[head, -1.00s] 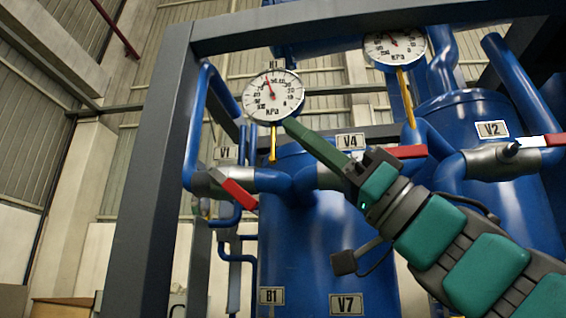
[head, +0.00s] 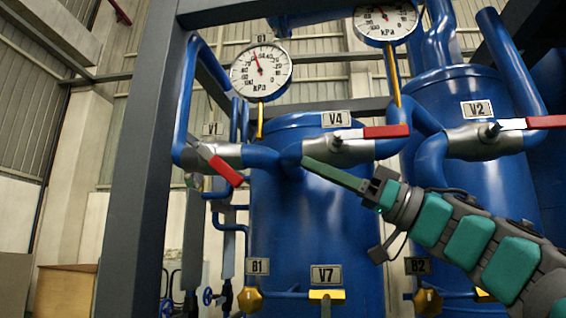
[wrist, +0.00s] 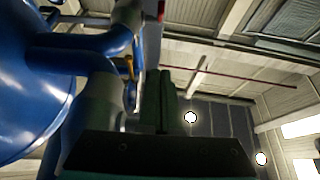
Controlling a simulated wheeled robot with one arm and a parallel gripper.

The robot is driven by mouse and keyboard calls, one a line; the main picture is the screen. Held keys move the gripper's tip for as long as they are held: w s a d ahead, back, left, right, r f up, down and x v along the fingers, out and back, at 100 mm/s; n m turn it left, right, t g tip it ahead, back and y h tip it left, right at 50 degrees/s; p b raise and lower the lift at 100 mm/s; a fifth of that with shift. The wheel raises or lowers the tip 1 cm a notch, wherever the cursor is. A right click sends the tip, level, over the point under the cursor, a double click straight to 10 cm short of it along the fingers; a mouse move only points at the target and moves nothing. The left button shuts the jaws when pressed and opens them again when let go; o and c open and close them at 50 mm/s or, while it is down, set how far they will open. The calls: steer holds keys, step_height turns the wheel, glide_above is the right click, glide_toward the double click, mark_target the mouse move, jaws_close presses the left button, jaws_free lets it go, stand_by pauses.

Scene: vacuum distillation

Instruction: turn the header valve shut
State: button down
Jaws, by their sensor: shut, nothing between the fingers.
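Three lever valves sit on the blue pipework in the head view, and no label reads "header". V4's red lever (head: 388,131) lies level, pointing right along its pipe. V1's red lever (head: 226,171) slants down to the right across its grey body (head: 222,153). V2's red lever (head: 545,122) lies level, pointing right. My gripper (head: 305,162) is shut and empty, its long green fingers pointing up-left. The fingertips appear just below and left of V4's grey body (head: 338,152), over the blue pipe; contact cannot be told. The fingers also show dark in the wrist view (wrist: 160,100).
A dark frame post (head: 139,160) stands left of the valves. Blue tanks (head: 315,225) stand behind. Yellow valve V7 (head: 326,294) sits low.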

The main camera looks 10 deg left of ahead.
mark_target(217, 164)
steer(key=x, duration=0.9)
steer(key=shift+w+a+f, duration=0.2)
steer(key=shift+w+a, duration=0.1)
steer(key=shift+w+a+f+b, duration=0.1)
steer(key=shift+a+f+b, duration=0.45)
steer(key=shift+a+f, duration=0.9)
steer(key=shift+a, duration=0.15)
